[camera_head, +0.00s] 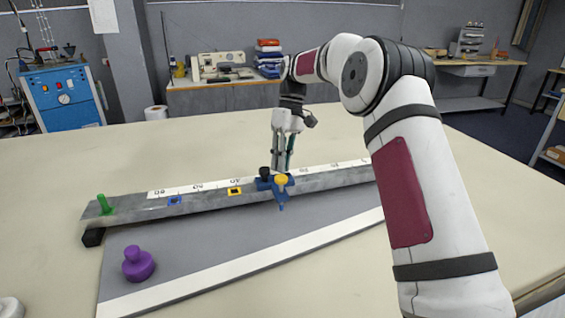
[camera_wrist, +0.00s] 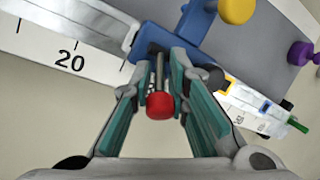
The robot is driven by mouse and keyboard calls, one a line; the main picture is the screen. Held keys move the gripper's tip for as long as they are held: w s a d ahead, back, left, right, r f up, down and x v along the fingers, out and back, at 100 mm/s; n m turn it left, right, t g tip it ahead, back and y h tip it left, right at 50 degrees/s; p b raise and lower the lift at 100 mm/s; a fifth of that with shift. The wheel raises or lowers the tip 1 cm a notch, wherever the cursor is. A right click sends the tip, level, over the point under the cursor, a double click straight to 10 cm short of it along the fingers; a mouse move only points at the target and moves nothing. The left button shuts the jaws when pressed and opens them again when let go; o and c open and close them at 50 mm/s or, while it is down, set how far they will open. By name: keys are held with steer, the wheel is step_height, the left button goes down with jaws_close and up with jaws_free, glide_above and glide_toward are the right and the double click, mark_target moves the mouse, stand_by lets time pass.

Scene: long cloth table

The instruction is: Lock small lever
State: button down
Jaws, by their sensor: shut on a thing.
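A blue slider block (camera_head: 263,185) with a yellow knob (camera_head: 281,179) sits on the long grey ruler rail (camera_head: 215,203). In the wrist view the block (camera_wrist: 190,32) is at the top, with the yellow knob (camera_wrist: 237,9) above right. The small lever, a metal pin with a red end (camera_wrist: 160,106), lies between the finger pads. My gripper (camera_head: 281,167) is down at the block from above. In the wrist view its fingertips (camera_wrist: 167,57) are shut on the lever near its dark base. The exact contact is partly hidden by the fingers.
The rail has a white number scale (camera_wrist: 68,58), small blue (camera_head: 174,201) and yellow (camera_head: 235,191) markers, and a green peg (camera_head: 104,204) at its left end. A purple knob-shaped piece (camera_head: 138,264) stands in front. The cloth table (camera_head: 50,172) is clear behind the rail.

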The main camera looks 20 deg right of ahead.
steer(key=c, duration=1.8)
jaws_free()
steer(key=shift+w, duration=0.1)
steer(key=shift+o, duration=0.2)
steer(key=v, duration=0.7)
steer(key=shift+r, duration=0.25)
